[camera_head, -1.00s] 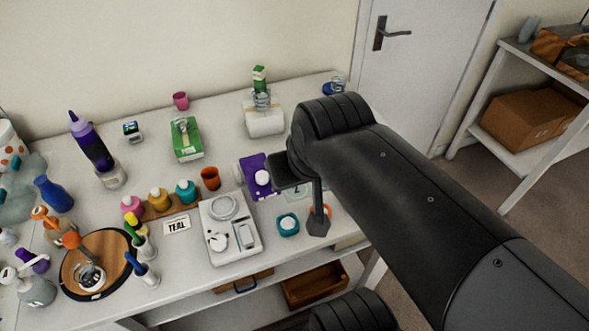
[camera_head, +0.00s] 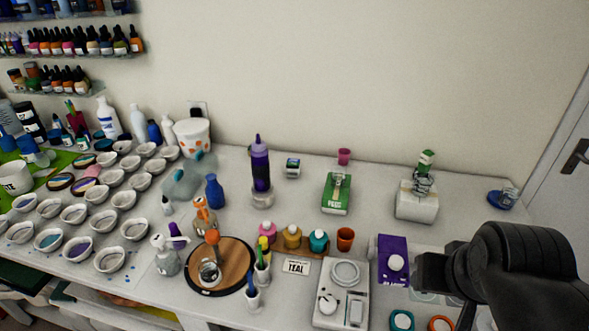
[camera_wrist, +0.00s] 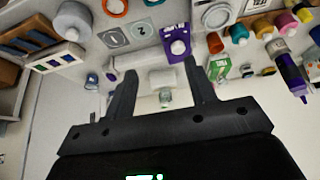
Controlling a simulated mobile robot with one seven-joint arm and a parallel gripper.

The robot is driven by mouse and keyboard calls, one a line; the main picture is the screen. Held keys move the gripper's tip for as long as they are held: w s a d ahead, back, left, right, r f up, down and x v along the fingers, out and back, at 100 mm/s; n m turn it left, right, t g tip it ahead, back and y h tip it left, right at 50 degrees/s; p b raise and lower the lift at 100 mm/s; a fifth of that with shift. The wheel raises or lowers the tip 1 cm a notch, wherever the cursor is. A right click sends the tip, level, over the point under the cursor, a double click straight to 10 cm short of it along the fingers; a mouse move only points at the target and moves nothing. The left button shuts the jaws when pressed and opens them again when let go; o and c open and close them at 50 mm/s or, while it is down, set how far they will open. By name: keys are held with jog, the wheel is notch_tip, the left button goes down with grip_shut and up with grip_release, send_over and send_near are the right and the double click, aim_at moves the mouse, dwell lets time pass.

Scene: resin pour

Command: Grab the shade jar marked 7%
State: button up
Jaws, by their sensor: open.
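Three small jars, pink (camera_head: 268,233), yellow (camera_head: 292,237) and teal (camera_head: 318,241), stand in a wooden holder behind a card reading TEAL (camera_head: 296,267). No 7% mark is readable on any of them. In the wrist view the teal jar (camera_wrist: 239,33), yellow jar (camera_wrist: 262,27) and pink jar (camera_wrist: 285,19) show at the upper right, outside the fingers. My gripper (camera_wrist: 160,67) is open and empty. In the head view my gripper (camera_head: 424,272) is over the table's right part, right of the jars; its fingers are not clear there.
An orange cup (camera_head: 345,239) stands right of the jars, and a white scale (camera_head: 341,294) in front. A purple box (camera_head: 394,259) lies between the scale and my arm. A round wooden board (camera_head: 232,258) with bottles stands left. Many white cups fill the far left.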

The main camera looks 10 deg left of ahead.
dwell(0.5)
jog(key=o, duration=0.3)
